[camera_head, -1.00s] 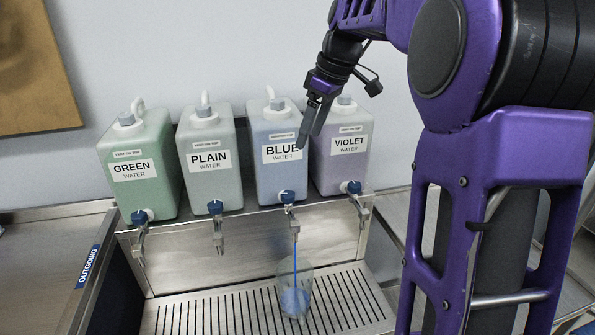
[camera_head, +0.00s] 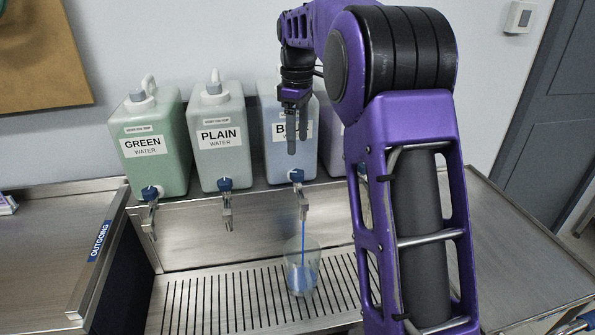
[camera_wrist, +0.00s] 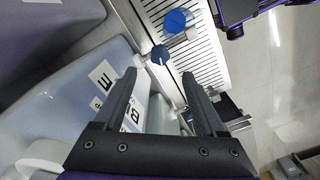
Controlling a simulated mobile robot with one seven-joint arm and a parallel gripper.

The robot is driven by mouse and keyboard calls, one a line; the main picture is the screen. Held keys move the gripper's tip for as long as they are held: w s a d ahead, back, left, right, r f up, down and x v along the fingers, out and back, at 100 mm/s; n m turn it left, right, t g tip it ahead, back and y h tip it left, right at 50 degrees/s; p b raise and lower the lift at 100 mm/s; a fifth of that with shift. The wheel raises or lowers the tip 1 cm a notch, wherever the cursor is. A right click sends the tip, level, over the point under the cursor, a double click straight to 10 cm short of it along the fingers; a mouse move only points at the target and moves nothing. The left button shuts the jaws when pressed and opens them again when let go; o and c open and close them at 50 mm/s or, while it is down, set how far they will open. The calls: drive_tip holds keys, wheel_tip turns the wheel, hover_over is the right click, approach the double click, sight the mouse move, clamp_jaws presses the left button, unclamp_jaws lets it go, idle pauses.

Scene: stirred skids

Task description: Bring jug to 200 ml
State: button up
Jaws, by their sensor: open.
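A clear jug (camera_head: 302,270) stands upright on the slotted drip tray (camera_head: 190,316), under the tap (camera_head: 304,207) of the BLUE water container (camera_head: 277,155). A thin blue stream runs from this tap into the jug, and blue liquid lies in its lower part. Its markings are too small to read. The tap has a dark blue knob (camera_head: 296,175), also seen in the wrist view (camera_wrist: 160,55). The jug shows there too (camera_wrist: 177,20). My gripper (camera_head: 298,143) is open and empty, pointing down in front of the BLUE label, above the knob.
GREEN (camera_head: 150,165) and PLAIN (camera_head: 218,160) water containers stand left of BLUE, their taps showing no stream. The VIOLET container (camera_head: 333,150) is mostly hidden by my arm. A steel counter marked OUTGOING (camera_head: 99,241) is at left. The tray left of the jug is free.

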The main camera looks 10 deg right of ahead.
sight(298, 172)
wheel_tip(298, 172, down, 9)
drive_tip(key=shift+r+b, duration=0.1)
drive_tip(key=shift+b, duration=0.4)
clamp_jaws()
